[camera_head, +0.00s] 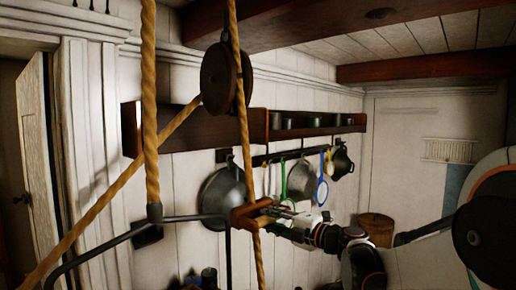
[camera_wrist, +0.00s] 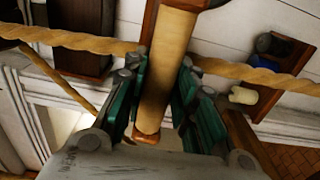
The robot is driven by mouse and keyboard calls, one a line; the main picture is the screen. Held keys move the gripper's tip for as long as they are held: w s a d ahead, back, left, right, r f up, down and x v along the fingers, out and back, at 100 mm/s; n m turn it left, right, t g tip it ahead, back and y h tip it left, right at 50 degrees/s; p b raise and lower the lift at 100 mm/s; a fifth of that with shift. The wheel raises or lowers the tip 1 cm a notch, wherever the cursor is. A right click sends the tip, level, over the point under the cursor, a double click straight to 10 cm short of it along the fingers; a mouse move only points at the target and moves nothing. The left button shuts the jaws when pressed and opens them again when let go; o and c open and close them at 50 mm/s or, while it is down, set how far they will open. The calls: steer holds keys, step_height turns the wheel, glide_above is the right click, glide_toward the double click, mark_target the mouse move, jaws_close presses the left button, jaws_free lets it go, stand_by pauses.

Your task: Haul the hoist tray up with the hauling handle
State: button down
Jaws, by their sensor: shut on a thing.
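The hauling handle (camera_head: 243,218) is a wooden piece on the hanging rope (camera_head: 241,120), near the middle of the head view. My gripper (camera_head: 268,211) reaches it from the right and is shut on it. In the wrist view the handle's pale round grip (camera_wrist: 168,65), with darker wooden ends, lies between my green-padded fingers (camera_wrist: 160,88). A thicker rope (camera_head: 150,100) hangs at the left and ends at a dark metal frame (camera_head: 100,243). I cannot tell whether this frame belongs to the hoist tray; no tray surface shows.
A wooden pulley (camera_head: 226,78) hangs above the handle, with a rope slanting down to the left. Behind, a wall shelf (camera_head: 190,127) and a rail carry pans (camera_head: 222,195) and utensils. A wooden bucket (camera_head: 376,229) stands behind my arm. A door (camera_head: 38,150) is at the left.

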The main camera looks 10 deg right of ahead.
step_height(320, 180, down, 22)
steer(key=d+b, duration=0.2)
steer(key=b, duration=1.4)
steer(key=shift+s, duration=0.35)
steer(key=shift+d, duration=0.1)
step_height(320, 180, down, 22)
steer(key=d+b, duration=0.2)
steer(key=b, duration=1.1)
steer(key=shift+s+d+b, duration=0.15)
steer(key=shift+s+b, duration=0.15)
steer(key=shift+b, duration=0.1)
